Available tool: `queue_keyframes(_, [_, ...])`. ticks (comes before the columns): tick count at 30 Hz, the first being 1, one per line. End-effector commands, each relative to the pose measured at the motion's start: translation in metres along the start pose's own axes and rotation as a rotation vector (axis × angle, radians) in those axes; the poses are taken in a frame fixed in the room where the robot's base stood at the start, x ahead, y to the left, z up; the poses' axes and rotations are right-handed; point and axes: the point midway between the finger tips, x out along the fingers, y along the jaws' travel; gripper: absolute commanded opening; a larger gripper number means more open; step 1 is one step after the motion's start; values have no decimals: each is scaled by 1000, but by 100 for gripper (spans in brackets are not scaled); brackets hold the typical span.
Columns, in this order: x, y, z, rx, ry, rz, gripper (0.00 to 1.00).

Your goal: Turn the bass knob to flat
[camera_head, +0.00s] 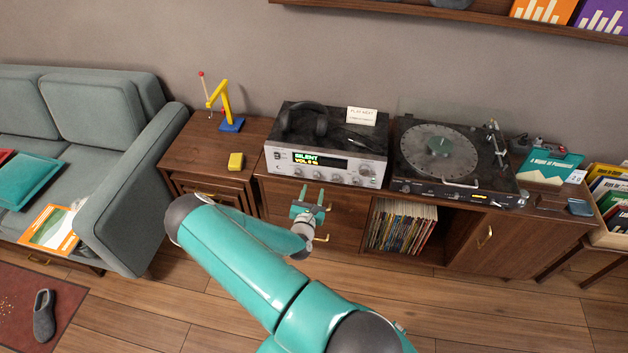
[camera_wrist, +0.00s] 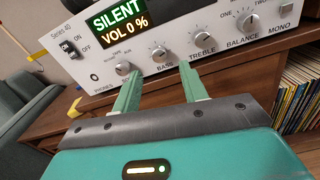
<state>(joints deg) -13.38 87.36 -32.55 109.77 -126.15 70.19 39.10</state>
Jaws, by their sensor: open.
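The silver amplifier (camera_head: 283,160) sits on the wooden cabinet, with a row of round knobs along its front; its display reads SILENT, VOL 0 %. In the wrist view the bass knob (camera_wrist: 159,54) is a small silver knob above the label BASS. Its pointer setting is too small to read surely. The treble knob (camera_wrist: 199,38) is to its right. My gripper (camera_head: 312,191) is open and empty in front of the amplifier. In the wrist view its two green fingers (camera_wrist: 160,70) point toward the panel, one on either side of the bass knob's line, apparently short of the knob.
Headphones (camera_head: 303,120) and a white card (camera_head: 362,116) rest on the amplifier. A turntable (camera_head: 439,152) stands close to its right. A yellow block (camera_head: 236,161) and a toy crane (camera_head: 225,105) are on the left side table. Records (camera_head: 401,227) fill the shelf below.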

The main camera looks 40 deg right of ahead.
Motion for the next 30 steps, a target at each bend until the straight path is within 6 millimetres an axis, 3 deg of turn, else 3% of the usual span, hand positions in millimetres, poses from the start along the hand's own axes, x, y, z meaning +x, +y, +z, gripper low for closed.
queue_keyframes(3, [25,1,0,2,-2,0,43])
queue_keyframes(9, [55,3,0,1,-1,1,43])
queue_keyframes(21, [64,5,-1,1,0,3,43])
queue_keyframes(27, [64,5,-1,1,0,3,4])
queue_keyframes(30, [64,5,-1,0,0,3,0])
